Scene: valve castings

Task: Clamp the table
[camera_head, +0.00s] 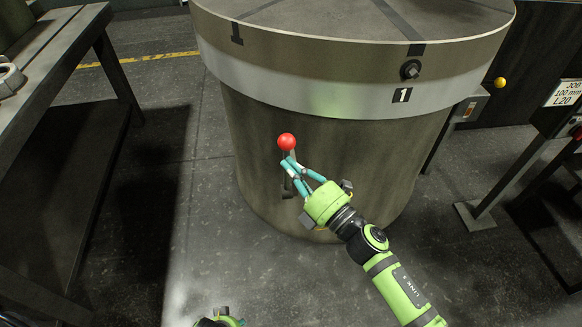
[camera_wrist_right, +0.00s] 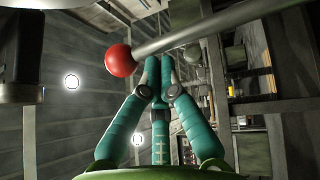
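The table is a large round drum (camera_head: 320,150) with a pale band and a top marked with dark lines. A clamp lever with a red ball knob (camera_head: 286,142) sticks out from its front; the knob also shows in the right wrist view (camera_wrist_right: 120,60), on a grey rod (camera_wrist_right: 210,27). My right gripper (camera_head: 290,163) has its teal fingers drawn together just below the knob. In the right wrist view its fingertips (camera_wrist_right: 159,62) meet beside the rod; I cannot tell if they touch it.
A workbench (camera_head: 55,45) stands at the left. A metal stand (camera_head: 505,180) and a job sign (camera_head: 566,93) are at the right. A plate numbered 1 (camera_head: 402,95) sits on the drum's band. The floor left of the drum is clear.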

